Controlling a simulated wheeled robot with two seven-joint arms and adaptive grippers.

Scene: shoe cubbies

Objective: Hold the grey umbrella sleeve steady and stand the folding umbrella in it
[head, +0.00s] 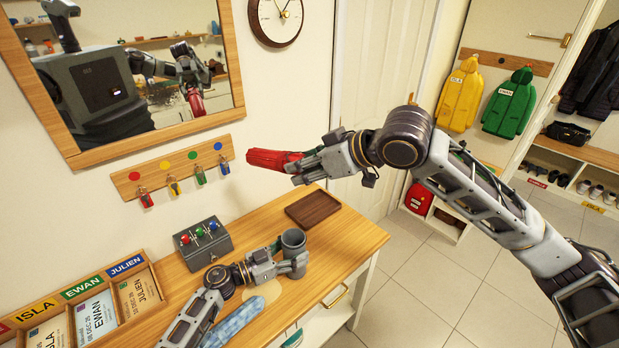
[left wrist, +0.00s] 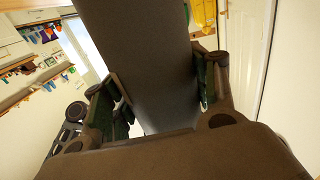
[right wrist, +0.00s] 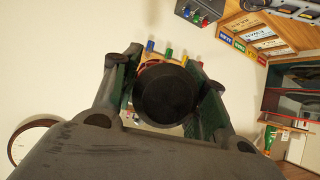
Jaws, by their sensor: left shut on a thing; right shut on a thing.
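The grey umbrella sleeve (head: 293,238) stands upright on the wooden table near its right end, its round mouth upward. My left gripper (head: 290,262) is shut on it from the side. The sleeve fills the space between those fingers in the left wrist view (left wrist: 160,60). The red folding umbrella (head: 268,159) is in my right gripper (head: 298,167), which is shut on it. It is held nearly level, high above the table and apart from the sleeve, pointing left. In the right wrist view its dark round end (right wrist: 165,95) shows between the fingers.
A brown tray (head: 313,208) lies behind the sleeve. A grey box with coloured knobs (head: 203,243) stands to the left. A blue patterned long object (head: 236,322) lies in front, partly behind my left arm. Key hooks (head: 172,172) and a mirror (head: 135,70) are on the wall.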

